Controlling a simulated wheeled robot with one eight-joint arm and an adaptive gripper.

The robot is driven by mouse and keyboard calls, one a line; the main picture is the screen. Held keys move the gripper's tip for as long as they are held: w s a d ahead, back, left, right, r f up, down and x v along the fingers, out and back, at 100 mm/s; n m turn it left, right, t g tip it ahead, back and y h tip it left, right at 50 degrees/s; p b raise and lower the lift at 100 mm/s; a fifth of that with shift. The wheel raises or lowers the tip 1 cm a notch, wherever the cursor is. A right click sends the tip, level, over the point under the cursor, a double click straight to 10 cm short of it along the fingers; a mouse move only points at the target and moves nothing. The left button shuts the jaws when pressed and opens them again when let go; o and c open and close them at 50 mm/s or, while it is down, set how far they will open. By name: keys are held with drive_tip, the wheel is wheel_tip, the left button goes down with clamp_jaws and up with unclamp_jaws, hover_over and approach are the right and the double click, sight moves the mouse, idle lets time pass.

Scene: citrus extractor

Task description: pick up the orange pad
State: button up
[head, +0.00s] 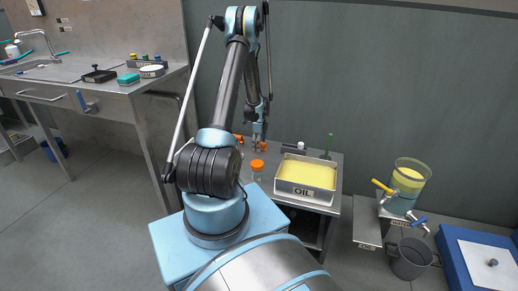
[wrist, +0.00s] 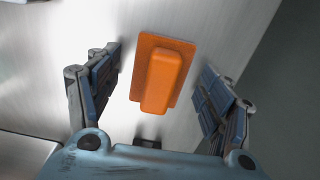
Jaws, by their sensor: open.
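The orange pad (wrist: 160,75) is a flat orange plate with a raised block on it, in the middle of the wrist view. It lies on a brushed metal surface. My gripper (wrist: 159,72) is open, with one blue-padded finger on each side of the pad and a gap to both. In the head view my gripper (head: 259,138) hangs over the back left of the small metal table. Small orange patches show around it there, and I cannot tell which is the pad.
On the small table (head: 325,208) stand an orange-capped jar (head: 257,168), an OIL tray (head: 306,179) of yellow liquid and a green bottle (head: 328,146). A dispenser (head: 407,184) and a grey bucket (head: 408,262) stand right. A sink counter (head: 100,72) is at left.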

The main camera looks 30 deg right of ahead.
drive_tip(key=c, duration=1.2)
drive_tip(key=shift+c, duration=0.2)
wheel_tip(320, 180, up, 10)
